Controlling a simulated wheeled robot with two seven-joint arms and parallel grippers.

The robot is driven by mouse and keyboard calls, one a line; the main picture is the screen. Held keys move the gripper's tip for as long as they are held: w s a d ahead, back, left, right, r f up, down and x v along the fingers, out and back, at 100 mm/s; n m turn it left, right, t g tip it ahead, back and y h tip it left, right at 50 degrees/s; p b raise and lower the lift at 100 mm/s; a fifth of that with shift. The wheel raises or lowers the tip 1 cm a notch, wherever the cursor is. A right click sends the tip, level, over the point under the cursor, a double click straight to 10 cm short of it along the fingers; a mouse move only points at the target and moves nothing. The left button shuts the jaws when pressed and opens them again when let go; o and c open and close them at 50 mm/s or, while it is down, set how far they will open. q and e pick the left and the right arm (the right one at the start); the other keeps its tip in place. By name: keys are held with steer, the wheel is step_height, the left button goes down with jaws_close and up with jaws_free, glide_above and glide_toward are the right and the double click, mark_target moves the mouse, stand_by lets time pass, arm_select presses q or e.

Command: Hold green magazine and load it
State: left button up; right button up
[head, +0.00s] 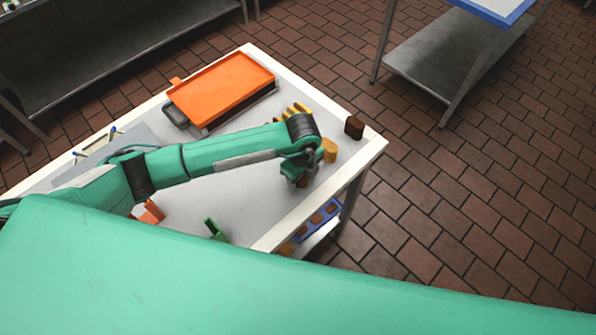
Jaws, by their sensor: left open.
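A small green piece (215,229), which looks like the green magazine, stands on the light table top near its front edge. Its lower part is cut off by my own green body in the foreground. My left gripper (301,181) is open and points down over the right part of the table, to the right of the green piece and apart from it. A dark brown piece (303,182) shows at its fingertips; I cannot tell whether they touch it. My right gripper is not in view.
An orange tray (222,86) lies at the back of the table (372,150). A brown block (354,127), a tan block (330,151) and yellow pieces (298,108) stand at the right. An orange piece (151,212) lies front left. A blue holder (318,221) is below the right edge.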

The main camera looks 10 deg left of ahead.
arm_select(q)
steer(key=c, duration=1.1)
steer(key=shift+o, duration=0.2)
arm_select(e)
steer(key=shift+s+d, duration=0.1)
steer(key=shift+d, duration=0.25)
arm_select(q)
steer(key=shift+r, duration=0.1)
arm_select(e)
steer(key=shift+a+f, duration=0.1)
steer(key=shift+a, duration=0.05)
